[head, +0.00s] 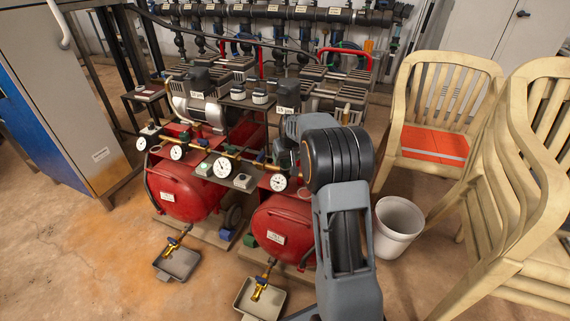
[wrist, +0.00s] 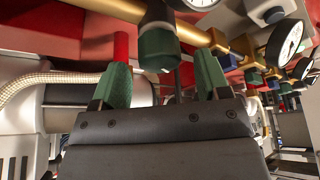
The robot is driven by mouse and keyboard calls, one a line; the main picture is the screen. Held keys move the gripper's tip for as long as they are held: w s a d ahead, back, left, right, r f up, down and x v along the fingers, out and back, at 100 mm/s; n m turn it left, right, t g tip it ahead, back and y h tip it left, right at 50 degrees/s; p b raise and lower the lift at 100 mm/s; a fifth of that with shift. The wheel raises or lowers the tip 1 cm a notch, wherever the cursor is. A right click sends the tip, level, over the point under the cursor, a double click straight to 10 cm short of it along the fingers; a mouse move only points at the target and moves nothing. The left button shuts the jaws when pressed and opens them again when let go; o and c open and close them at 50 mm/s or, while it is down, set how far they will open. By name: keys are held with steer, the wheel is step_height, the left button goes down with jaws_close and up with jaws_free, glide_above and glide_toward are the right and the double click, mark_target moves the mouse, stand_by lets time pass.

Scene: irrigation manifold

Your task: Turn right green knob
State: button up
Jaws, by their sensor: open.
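A dark green knob (wrist: 158,48) with a black upper part hangs below a brass pipe (wrist: 208,36) in the wrist view. My gripper (wrist: 161,64) is open, with one green-padded finger to the left of the knob and one to the right. The knob appears between the fingertips, with visible gaps on both sides; I cannot tell how deep it sits between them. In the head view my arm covers the right end of the manifold, and I cannot make out the fingertips or this knob there.
Two red tanks (head: 186,190) stand under the brass manifold with several gauges (head: 223,167). A white bucket (head: 398,222) and beige chairs (head: 440,110) stand to the right. Drip trays (head: 178,264) lie on the floor. A gauge (wrist: 284,42) is close to the right in the wrist view.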

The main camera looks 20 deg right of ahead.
steer(key=shift+x, duration=1.05)
steer(key=c, duration=0.9)
